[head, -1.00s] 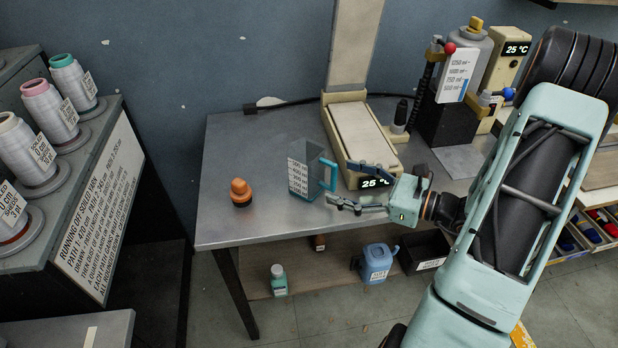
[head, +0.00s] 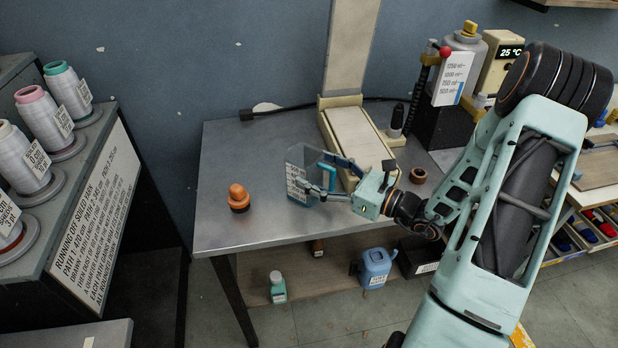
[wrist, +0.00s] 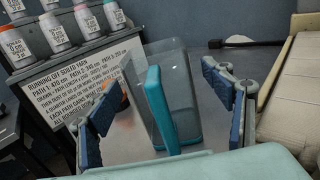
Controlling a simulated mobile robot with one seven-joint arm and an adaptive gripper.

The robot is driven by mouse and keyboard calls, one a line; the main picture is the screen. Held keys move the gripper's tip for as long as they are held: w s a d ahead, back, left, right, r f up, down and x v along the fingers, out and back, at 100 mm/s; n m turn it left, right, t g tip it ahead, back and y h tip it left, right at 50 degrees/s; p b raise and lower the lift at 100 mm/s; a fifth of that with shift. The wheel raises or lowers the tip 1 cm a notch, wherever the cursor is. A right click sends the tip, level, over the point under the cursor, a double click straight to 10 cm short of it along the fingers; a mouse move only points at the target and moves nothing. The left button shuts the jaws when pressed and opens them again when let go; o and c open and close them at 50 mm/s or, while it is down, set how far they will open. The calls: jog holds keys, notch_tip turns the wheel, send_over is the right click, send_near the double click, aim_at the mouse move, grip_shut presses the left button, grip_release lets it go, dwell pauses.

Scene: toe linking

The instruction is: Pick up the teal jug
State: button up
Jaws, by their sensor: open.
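The teal jug is a clear measuring jug (head: 296,170) with a teal handle and a white label; it stands upright on the grey table. In the wrist view the jug (wrist: 182,85) is between my open fingers, its teal handle facing me. My gripper (head: 322,176) reaches in from the right at the handle side, with a finger on either side of the handle. It also shows in the wrist view (wrist: 165,110), where gaps show between both fingers and the handle. I cannot tell whether a finger touches the jug wall.
An orange knob-like object (head: 238,198) stands left of the jug. A cream device (head: 352,140) is close behind my gripper. A brown ring (head: 418,175) lies right of my wrist. The table's front left (head: 225,240) is bare. A blue can (head: 376,264) is on the lower shelf.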

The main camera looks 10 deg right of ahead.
jog(key=shift+x, duration=1.25)
jog(key=c, duration=1.3)
jog(key=shift+o, duration=0.2)
jog(key=shift+r, duration=0.1)
jog(key=shift+r, duration=0.55)
jog(key=s+r+p, duration=0.5)
jog(key=s+r, duration=0.6)
jog(key=s, duration=0.1)
jog(key=shift+d+r+p, duration=0.25)
jog(key=shift+d+p, duration=0.05)
jog(key=p, duration=0.3)
jog(key=s+p, duration=0.1)
jog(key=p, duration=0.3)
jog(key=shift+s+a+r, duration=0.1)
jog(key=shift+s+r, duration=0.15)
jog(key=shift+s, duration=0.1)
